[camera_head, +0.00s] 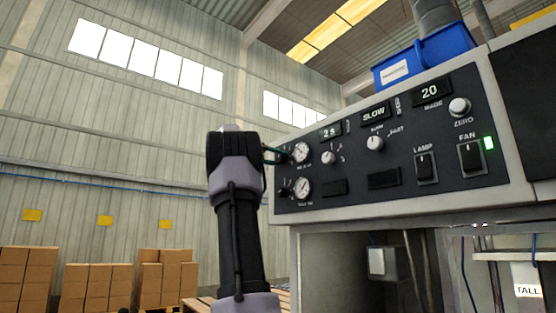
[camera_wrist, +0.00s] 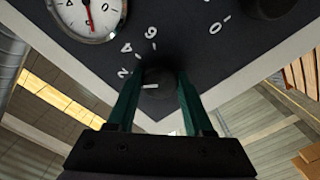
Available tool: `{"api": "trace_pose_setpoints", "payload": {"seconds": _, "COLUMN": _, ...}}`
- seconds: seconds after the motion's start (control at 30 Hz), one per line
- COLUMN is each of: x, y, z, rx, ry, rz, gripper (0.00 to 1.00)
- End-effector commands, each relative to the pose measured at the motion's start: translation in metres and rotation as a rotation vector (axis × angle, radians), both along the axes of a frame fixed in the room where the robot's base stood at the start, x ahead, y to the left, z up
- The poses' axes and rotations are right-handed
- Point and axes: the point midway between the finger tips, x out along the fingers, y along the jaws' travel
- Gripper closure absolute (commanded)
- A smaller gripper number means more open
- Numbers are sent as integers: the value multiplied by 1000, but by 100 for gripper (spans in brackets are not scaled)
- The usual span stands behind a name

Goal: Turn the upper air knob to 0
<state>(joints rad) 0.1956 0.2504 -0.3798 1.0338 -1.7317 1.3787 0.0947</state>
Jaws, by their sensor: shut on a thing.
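The upper air knob (camera_wrist: 158,77) is a small dark round knob near the panel's corner. In the wrist view it sits between the two green fingers of my gripper (camera_wrist: 158,90), which are shut on it. A short pale mark on the knob points left in that view. The digits 2, 4 and 6 show above left of the knob; its 0 is not seen, perhaps behind a finger. In the head view my gripper (camera_head: 273,154) reaches the panel's left edge beside the upper gauge (camera_head: 300,152), which also shows in the wrist view (camera_wrist: 88,15). My wrist partly blocks that side.
The lower knob (camera_head: 284,194) and lower gauge (camera_head: 303,188) are just below. Further right on the panel are dials, displays, a lamp switch (camera_head: 425,168) and a fan switch (camera_head: 470,158). A blue bin (camera_head: 425,55) stands on top. Boxes (camera_head: 95,285) stand far left.

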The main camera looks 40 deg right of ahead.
Motion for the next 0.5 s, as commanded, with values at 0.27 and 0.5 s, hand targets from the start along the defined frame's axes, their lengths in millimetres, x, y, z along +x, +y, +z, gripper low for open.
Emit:
{"api": "trace_pose_setpoints", "payload": {"seconds": 0.27, "x": 1, "y": 1, "z": 0, "rx": 29, "ry": 256, "rz": 1, "gripper": 100}}
{"api": "trace_pose_setpoints", "payload": {"seconds": 0.5, "x": 1, "y": 1, "z": 0, "rx": 49, "ry": 442, "rz": 3, "gripper": 100}}
